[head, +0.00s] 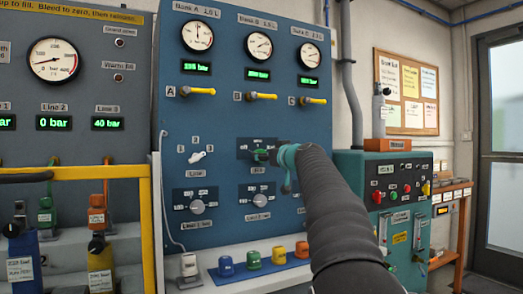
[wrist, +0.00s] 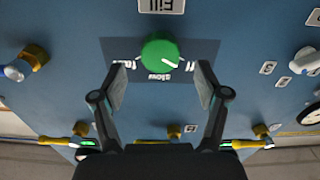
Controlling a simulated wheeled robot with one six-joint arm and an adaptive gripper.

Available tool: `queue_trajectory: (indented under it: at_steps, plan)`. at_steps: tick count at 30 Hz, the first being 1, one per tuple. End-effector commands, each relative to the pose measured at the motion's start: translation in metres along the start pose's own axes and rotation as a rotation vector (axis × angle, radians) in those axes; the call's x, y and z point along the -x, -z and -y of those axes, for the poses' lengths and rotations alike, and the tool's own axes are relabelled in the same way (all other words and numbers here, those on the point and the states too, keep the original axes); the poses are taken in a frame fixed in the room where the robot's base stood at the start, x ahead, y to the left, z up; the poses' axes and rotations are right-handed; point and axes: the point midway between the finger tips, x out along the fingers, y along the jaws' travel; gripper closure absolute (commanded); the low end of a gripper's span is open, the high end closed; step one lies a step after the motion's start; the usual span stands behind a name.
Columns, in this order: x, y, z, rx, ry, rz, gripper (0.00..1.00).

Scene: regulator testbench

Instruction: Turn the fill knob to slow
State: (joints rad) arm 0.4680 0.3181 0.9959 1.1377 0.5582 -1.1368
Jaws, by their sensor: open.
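The green fill knob (wrist: 160,53) sits on a dark label plate (wrist: 205,50) on the blue panel. In the wrist view, which shows the panel upside down, its white pointer line points to the lower right. The word "slow" shows below the knob there, with other lettering partly hidden. My gripper (wrist: 161,86) is open, with one finger on each side of the knob's line and a gap between knob and fingers. In the head view the knob (head: 261,155) shows just left of my gripper (head: 284,160), which partly hides the plate.
A white selector knob (head: 198,157) is left of the fill knob. Two dials, a left one (head: 197,206) and a right one (head: 260,200), lie below. Yellow-handled valves (head: 262,96) run above.

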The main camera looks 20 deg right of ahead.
Motion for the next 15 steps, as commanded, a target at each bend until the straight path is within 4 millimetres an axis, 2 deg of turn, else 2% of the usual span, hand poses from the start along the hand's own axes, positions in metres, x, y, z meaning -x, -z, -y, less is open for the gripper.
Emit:
queue_trajectory:
  at_steps: [1,6,15]
  plan:
    - [-0.009,0.003,0.001,0.0,0.002,0.001,0.26]
    - [-0.028,0.002,0.0,-0.001,0.001,0.001,0.26]
    - [-0.037,0.0,0.0,-0.001,0.0,0.0,0.26]
